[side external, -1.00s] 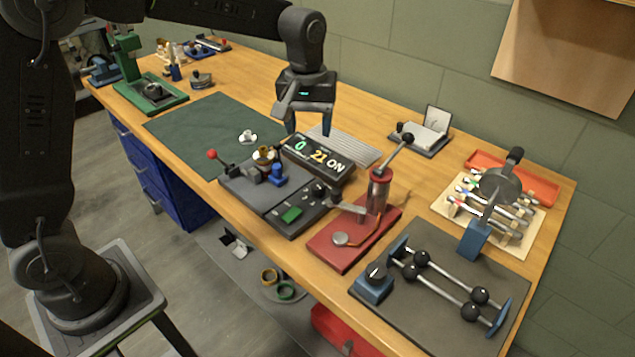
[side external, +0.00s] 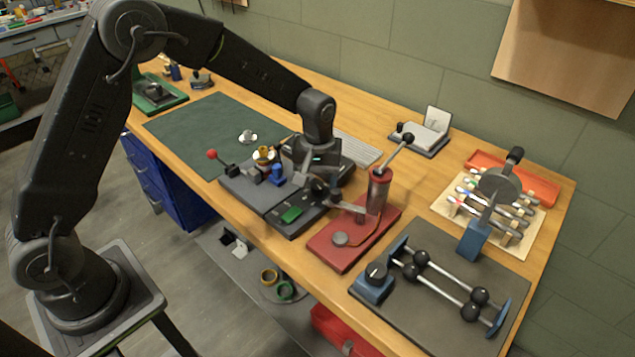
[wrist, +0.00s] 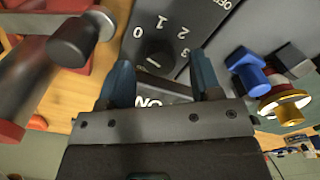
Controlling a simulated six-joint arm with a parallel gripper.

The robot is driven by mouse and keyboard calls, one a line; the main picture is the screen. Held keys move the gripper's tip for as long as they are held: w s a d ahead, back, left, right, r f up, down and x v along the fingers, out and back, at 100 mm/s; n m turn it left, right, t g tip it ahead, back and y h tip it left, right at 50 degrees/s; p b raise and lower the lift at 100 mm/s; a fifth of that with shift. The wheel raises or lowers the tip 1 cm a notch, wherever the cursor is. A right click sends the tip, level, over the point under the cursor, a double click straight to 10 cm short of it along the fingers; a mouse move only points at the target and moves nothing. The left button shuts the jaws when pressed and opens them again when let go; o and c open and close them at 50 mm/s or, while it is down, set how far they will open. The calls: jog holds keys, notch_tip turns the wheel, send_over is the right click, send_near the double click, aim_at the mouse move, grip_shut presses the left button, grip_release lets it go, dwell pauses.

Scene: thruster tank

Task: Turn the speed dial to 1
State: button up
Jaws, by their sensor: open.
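The speed dial (wrist: 153,58) is a dark round knob in the wrist view. It has a short white mark, and the digits 0, 1, 2 and 3 are printed around its far side. I cannot tell exactly which digit the mark points at. My gripper (wrist: 162,78) is open, with one finger to either side of the dial in that view. I cannot tell whether the fingers touch it. In the side view my gripper (side external: 316,183) is low over the grey control panel (side external: 258,199), and hides the dial there.
A red pump stand (side external: 330,240) with a lever is close on the right. A blue fitting (wrist: 248,72) and a brass-coloured part (wrist: 285,105) are close by in the wrist view. A red-knobbed lever (side external: 212,154) stands left. The green mat (side external: 195,130) is mostly clear.

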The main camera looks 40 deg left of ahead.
jog(key=shift+f, duration=0.6)
jog(key=c, duration=0.9)
jog(key=shift+c, duration=0.2)
jog(key=shift+m, duration=0.5)
jog(key=m, duration=0.3)
jog(key=shift+m, duration=0.4)
jog(key=m, duration=0.4)
jog(key=shift+m, duration=0.7)
